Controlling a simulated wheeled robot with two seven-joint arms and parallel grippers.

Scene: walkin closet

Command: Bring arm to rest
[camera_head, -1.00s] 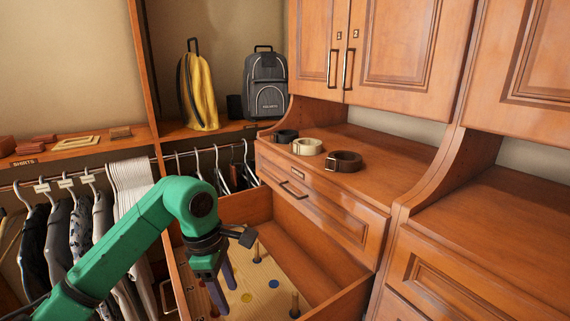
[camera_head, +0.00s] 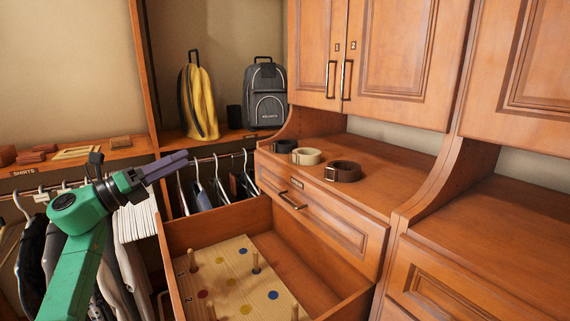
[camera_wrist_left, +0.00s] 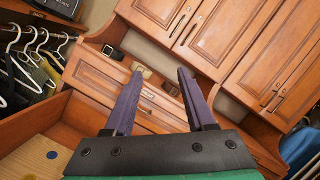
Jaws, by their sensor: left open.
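My left arm is green and comes in from the lower left of the head view. Its gripper (camera_head: 165,166) has dark purple fingers that point right, above and to the left of the open drawer, in front of the hanging rail. In the left wrist view the two fingers (camera_wrist_left: 157,98) stand apart with nothing between them, so it is open and empty. My right gripper is in neither view.
An open drawer (camera_head: 196,230) holds a wooden board (camera_head: 236,272) with pegs and coloured dots. Rolled belts (camera_head: 342,171) lie on the counter. Clothes on hangers (camera_head: 128,215) are close to my arm. A yellow bag (camera_head: 201,100) and grey backpack (camera_head: 266,95) stand on the shelf.

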